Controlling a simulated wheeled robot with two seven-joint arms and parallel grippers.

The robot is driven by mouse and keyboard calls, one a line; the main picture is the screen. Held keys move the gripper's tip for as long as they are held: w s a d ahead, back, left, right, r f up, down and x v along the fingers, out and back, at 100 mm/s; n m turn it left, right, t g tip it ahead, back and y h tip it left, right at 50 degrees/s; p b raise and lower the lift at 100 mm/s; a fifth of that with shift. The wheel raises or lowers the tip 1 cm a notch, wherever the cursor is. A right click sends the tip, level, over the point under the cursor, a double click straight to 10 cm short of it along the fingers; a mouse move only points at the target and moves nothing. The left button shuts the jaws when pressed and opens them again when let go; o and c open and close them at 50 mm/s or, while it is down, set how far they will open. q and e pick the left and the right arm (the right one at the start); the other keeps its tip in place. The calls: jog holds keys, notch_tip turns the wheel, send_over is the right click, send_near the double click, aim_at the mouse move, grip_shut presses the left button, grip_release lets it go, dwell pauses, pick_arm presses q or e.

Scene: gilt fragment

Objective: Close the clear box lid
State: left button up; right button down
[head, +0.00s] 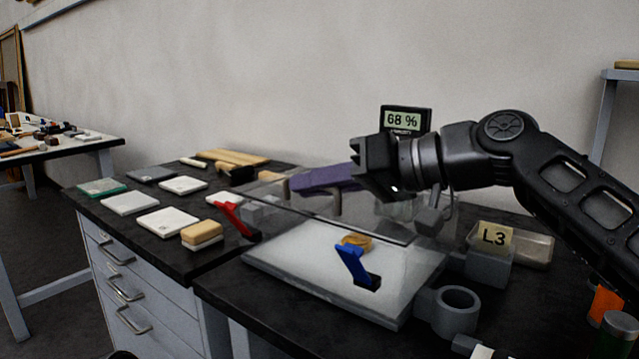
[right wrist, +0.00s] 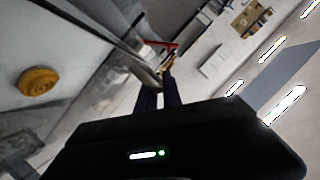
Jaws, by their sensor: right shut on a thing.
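The clear box has a pale base (head: 290,262) on the dark bench. Its transparent lid (head: 400,262) is tilted above the base, not lying flat. A round gilt fragment (head: 357,241) rests inside on the white bed and shows in the right wrist view (right wrist: 38,81). A blue lever (head: 350,263) stands at the front and a red lever (head: 233,216) at the left. My left gripper is not in view.
A 68 % display (head: 404,120) stands behind the box. A bin marked L3 (head: 489,266) and a grey ring holder (head: 458,312) are at its right. Pale tiles (head: 167,221) and a tan sponge-like block (head: 202,232) lie on the left bench.

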aim_at(364, 217)
jog(key=shift+s+a+f, duration=0.1)
jog(key=shift+f, duration=0.45)
jog(key=c, duration=1.8)
grip_release()
jog(key=shift+d, duration=0.25)
jog(key=v, duration=0.7)
jog(key=shift+s+d+r, duration=0.1)
jog(key=shift+s+r, duration=0.1)
